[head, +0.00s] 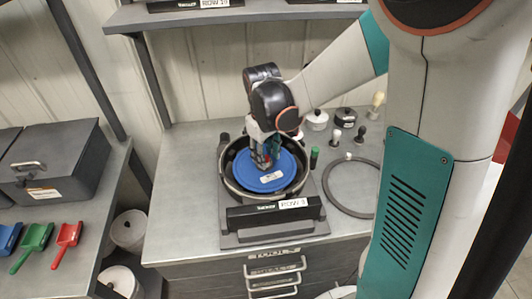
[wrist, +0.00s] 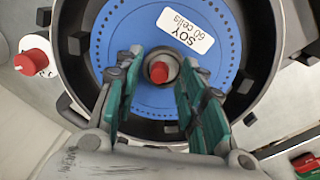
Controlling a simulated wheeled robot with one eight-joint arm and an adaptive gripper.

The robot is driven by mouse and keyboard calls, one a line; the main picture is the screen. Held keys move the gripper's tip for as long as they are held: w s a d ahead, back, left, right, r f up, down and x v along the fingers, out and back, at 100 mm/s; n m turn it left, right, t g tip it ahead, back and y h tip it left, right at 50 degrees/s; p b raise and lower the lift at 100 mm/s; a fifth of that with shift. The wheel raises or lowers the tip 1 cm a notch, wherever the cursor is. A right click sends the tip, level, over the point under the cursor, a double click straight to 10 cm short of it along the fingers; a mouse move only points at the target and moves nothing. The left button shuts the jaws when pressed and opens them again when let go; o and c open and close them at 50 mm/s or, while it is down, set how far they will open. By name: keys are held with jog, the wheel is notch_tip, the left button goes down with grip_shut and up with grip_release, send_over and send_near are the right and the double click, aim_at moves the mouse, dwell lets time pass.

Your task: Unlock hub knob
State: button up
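The hub knob (wrist: 159,71) is a small red cap at the centre of the blue seed disc (wrist: 225,60). The disc carries a white label reading "SOY 60 cells". It sits inside a round black housing (wrist: 262,105); in the head view the disc (head: 285,178) lies in the housing on the bench. My gripper (wrist: 158,78) points down over the hub. Its teal-padded fingers are open, one on each side of the red knob, with visible gaps. In the head view my gripper (head: 264,162) hides the knob.
A black bar labelled "ROW 3" (head: 260,215) runs along the housing's front. A shelf (head: 200,18) hangs above. Another red knob (wrist: 33,63) stands left of the housing.

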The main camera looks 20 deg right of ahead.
jog(key=shift+r, duration=0.1)
notch_tip(320, 180, up, 12)
jog(key=shift+s+a, duration=0.15)
jog(key=shift+a, duration=0.15)
dwell(0.3)
jog(key=s+m+t+b, duration=0.2)
jog(key=s+m+t, duration=0.2)
jog(key=s, duration=1.2)
jog(key=shift+d+m+t+y, duration=0.3)
jog(key=shift+d+t, duration=0.05)
jog(key=shift+t, duration=1.15)
